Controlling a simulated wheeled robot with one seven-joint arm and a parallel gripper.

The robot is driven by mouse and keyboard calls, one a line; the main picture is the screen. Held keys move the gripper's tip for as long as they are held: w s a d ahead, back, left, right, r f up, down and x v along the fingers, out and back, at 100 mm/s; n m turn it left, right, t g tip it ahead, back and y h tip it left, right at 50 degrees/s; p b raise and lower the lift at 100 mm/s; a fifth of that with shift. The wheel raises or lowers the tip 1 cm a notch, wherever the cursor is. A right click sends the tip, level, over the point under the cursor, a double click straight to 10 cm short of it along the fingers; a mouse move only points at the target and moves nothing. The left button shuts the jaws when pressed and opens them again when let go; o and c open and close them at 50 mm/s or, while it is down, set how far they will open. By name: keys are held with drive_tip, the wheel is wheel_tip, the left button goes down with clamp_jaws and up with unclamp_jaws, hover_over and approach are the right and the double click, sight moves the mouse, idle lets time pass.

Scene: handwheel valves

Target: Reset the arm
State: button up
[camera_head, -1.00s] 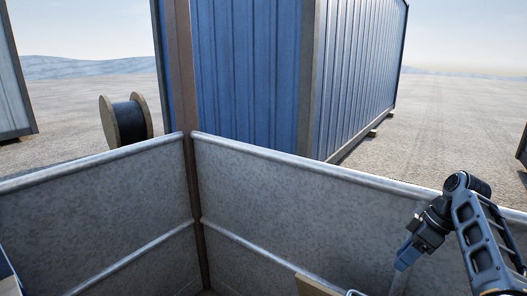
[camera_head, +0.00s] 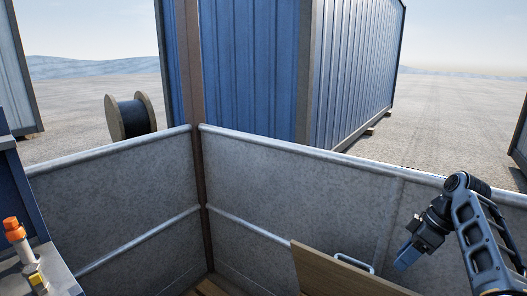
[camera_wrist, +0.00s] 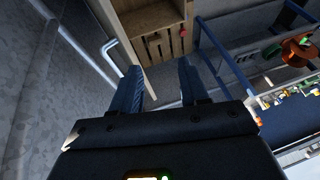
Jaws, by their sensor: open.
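My gripper (camera_head: 403,262) hangs at the lower right of the head view, in front of the grey metal wall panel. In the wrist view my gripper (camera_wrist: 158,88) shows two blue fingers apart with nothing between them. My arm is bent, with its elbow high and the gripper pointing down and to the left. No handwheel is clearly seen in the head view. In the wrist view an orange-brown round part (camera_wrist: 298,50) at the right may be a wheel, but it is too small to tell.
Grey metal walls (camera_head: 300,185) meet at a brown corner post (camera_head: 195,100). A wooden board (camera_head: 335,272) and a metal handle (camera_head: 354,262) are low by the right wall. A blue cabinet (camera_head: 22,195) with an orange-capped part (camera_head: 13,230) stands left. A cable spool (camera_head: 131,117) and blue container (camera_head: 240,70) are outside.

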drive_tip(key=s+a+f+m+t+h+b, duration=0.15)
drive_tip(key=s+f, duration=0.25)
drive_tip(key=f, duration=0.5)
drive_tip(key=s+a+f+m+t+h+b, duration=0.1)
drive_tip(key=s+a+f+m, duration=0.2)
drive_tip(key=f, duration=0.7)
drive_tip(key=s+a+f+m+t+h+b, duration=0.1)
drive_tip(key=s+a+f+t, duration=0.1)
drive_tip(key=s+f, duration=0.5)
drive_tip(key=s+a+f+m+t+h+b, duration=0.1)
drive_tip(key=s+a+f+t, duration=0.15)
drive_tip(key=s, duration=0.75)
drive_tip(key=s+a+r+m+t+h+b, duration=0.1)
drive_tip(key=s+r+b, duration=0.1)
drive_tip(key=s, duration=0.6)
drive_tip(key=s+a+r+m+t+b, duration=0.1)
drive_tip(key=s+r+t, duration=0.15)
drive_tip(key=s, duration=0.65)
drive_tip(key=s+a+r+m+t+b, duration=0.1)
drive_tip(key=s+r+t, duration=0.1)
drive_tip(key=s+r, duration=0.4)
drive_tip(key=s+a+r+t+b, duration=0.1)
drive_tip(key=s+r, duration=0.4)
drive_tip(key=r, duration=0.8)
drive_tip(key=shift+s+m+t, duration=0.35)
drive_tip(key=shift+s, duration=0.05)
